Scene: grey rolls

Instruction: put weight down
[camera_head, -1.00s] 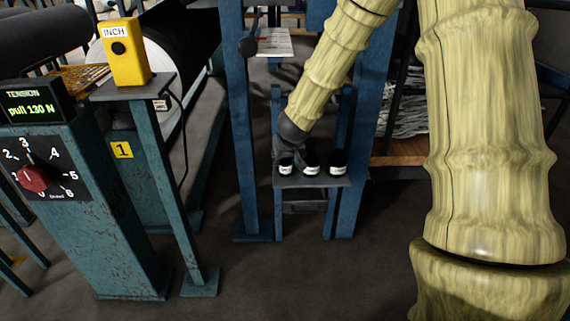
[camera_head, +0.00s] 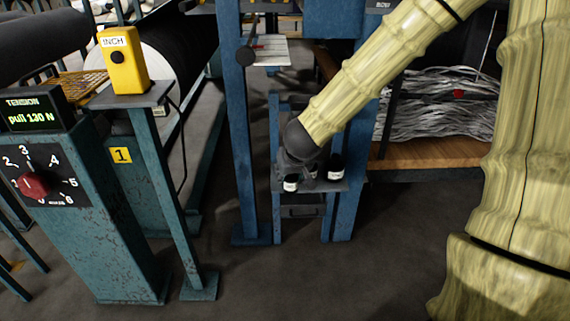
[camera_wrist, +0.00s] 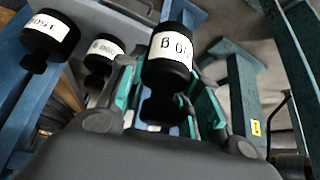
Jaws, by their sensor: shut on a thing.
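Three black weights with white labels show at the small shelf (camera_head: 328,186) of the blue stand. My gripper (camera_wrist: 167,98) is shut on one weight (camera_wrist: 168,68), with a teal-lined finger on each side of its narrow part. In the head view this held weight (camera_head: 291,184) is at the left, nearer than the others, by the shelf's front edge. I cannot tell whether it touches the shelf. The middle weight (camera_head: 312,173) and the right weight (camera_head: 336,169) stand behind; they also show in the wrist view, the middle one (camera_wrist: 103,49) and the outer one (camera_wrist: 48,36).
Blue posts (camera_head: 238,150) flank the shelf. A small white-topped ledge (camera_head: 270,52) is above it. At the left are a yellow INCH box (camera_head: 123,62) and a tension console (camera_head: 38,188) reading pull 130 N. The floor (camera_head: 340,285) in front is clear.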

